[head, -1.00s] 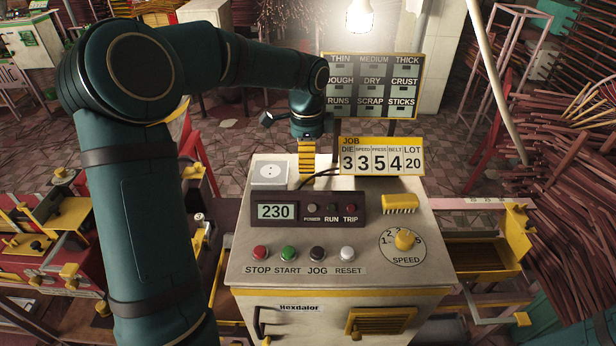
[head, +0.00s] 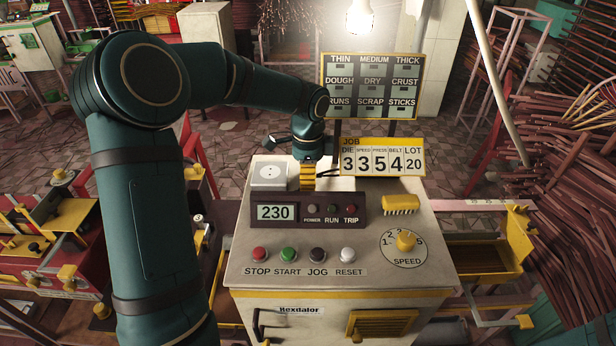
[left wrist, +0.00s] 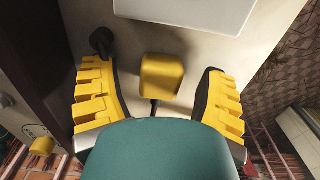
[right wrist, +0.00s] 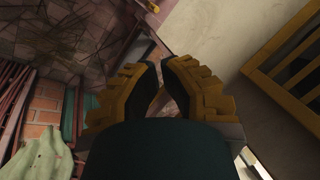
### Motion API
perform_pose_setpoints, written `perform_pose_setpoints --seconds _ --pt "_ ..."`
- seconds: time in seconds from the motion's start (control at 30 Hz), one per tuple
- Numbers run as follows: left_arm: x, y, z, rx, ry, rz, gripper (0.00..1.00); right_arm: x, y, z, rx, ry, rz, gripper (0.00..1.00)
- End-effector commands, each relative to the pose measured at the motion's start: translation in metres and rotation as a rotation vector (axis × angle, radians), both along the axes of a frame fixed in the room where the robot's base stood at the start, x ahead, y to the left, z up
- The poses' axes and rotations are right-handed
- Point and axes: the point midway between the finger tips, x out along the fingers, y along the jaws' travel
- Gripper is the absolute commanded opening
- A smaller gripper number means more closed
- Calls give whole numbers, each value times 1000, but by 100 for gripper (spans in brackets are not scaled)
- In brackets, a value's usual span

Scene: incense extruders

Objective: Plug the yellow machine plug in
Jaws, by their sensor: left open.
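The yellow plug (left wrist: 162,76) is a small block lying on the pale top of the machine in the left wrist view, with a dark cable at its near end. My left gripper (left wrist: 158,95) is open with one yellow-ribbed finger on each side of it, apart from it. The white socket (head: 269,173) is at the back left of the machine top; its edge shows ahead of the plug in the left wrist view (left wrist: 188,10). In the head view, my left gripper (head: 308,180) is just right of the socket and hides the plug. My right gripper (right wrist: 160,75) has its fingertips close together, with a narrow gap.
The JOB sign (head: 382,157) stands close to the right of my left gripper. The black display box (head: 308,211) is in front of it. A yellow brush-like piece (head: 400,204) lies farther right. A dark round-ended part (left wrist: 102,40) is near one left finger.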

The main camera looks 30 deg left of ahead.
Motion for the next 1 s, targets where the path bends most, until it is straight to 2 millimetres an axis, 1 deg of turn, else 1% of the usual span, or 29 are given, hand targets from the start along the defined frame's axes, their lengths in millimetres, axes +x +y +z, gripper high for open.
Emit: perform_pose_setpoints --seconds 0.17,0.2,0.27,0.3,0.37,0.77,0.87,1.0 --pt "0 0 0 0 0 0 74 0 0 0 0 0 0 0" --pt "0 0 0 0 0 0 60 0 0 0 0 0 0 0" --pt "0 0 0 0 0 0 39 0 0 0 0 0 0 0" --pt "0 0 0 0 0 0 25 0 0 0 0 0 0 0" --pt "0 0 0 1 1 0 6 0 0 0 0 0 0 0" --pt "0 0 1 0 1 0 5 0 0 0 0 0 0 0" --pt "0 0 9 1 0 0 5 0 0 2 0 -1 0 0" --pt "1 0 33 2 -3 0 5 2 0 6 -1 -4 -3 0"
